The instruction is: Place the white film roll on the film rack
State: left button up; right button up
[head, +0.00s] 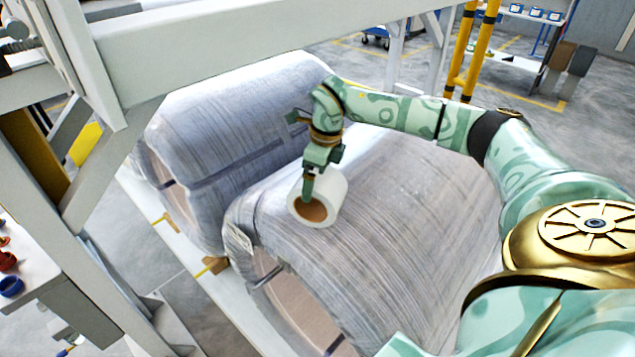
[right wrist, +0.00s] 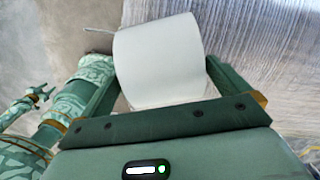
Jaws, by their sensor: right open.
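The white film roll (head: 327,195) with a brown core shows at the centre of the head view, over the top of the near wrapped coil. Whether it touches the coil cannot be told. My right gripper (head: 308,188) reaches down to it, one finger at the core's open end. In the right wrist view the roll (right wrist: 160,60) sits between the fingers of my right gripper (right wrist: 160,85), which is open. A small green gripper, seemingly my left one (right wrist: 38,95), shows far off at the left edge; its jaws are too small to judge. I cannot make out the film rack.
Two large wrapped coils, the near one (head: 400,220) and the far one (head: 235,110), fill the middle. A white steel beam (head: 220,45) crosses above them. Yellow posts (head: 478,55) stand at the back. A bench (head: 45,275) with small coloured items is at lower left.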

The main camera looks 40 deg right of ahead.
jog(key=shift+w+d+f, duration=0.1)
jog(key=shift+d+f, duration=0.05)
jog(key=shift+f, duration=0.55)
jog(key=shift+r, duration=0.15)
jog(key=c, duration=1.7)
jog(key=shift+r, duration=0.5)
notch_tip(320, 180, up, 3)
jog(key=shift+p, duration=0.45)
jog(key=a, duration=0.6)
jog(key=s+a, duration=0.1)
jog(key=a, duration=1.1)
jog(key=shift+s+f, duration=0.25)
